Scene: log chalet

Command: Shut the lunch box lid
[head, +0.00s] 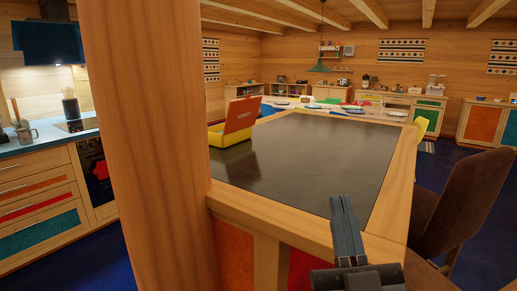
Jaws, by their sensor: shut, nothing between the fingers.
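The lunch box has a yellow base (216,135) and an orange lid (240,118) with dark lettering. It stands on the dark table top at its far left side, partly behind the wooden post. The lid stands up, tilted, so the box is open. My gripper (341,203) is at the near right edge of the same table, pointing up in the picture. It is shut and empty, well apart from the lunch box. The inside of the box is hidden or too small to make out.
A thick wooden post (145,150) stands close at the left. The dark table top (320,155) between my gripper and the box is clear. A brown chair (465,205) is at the right. Another table with plates (365,115) stands behind. Kitchen drawers (40,205) are at the left.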

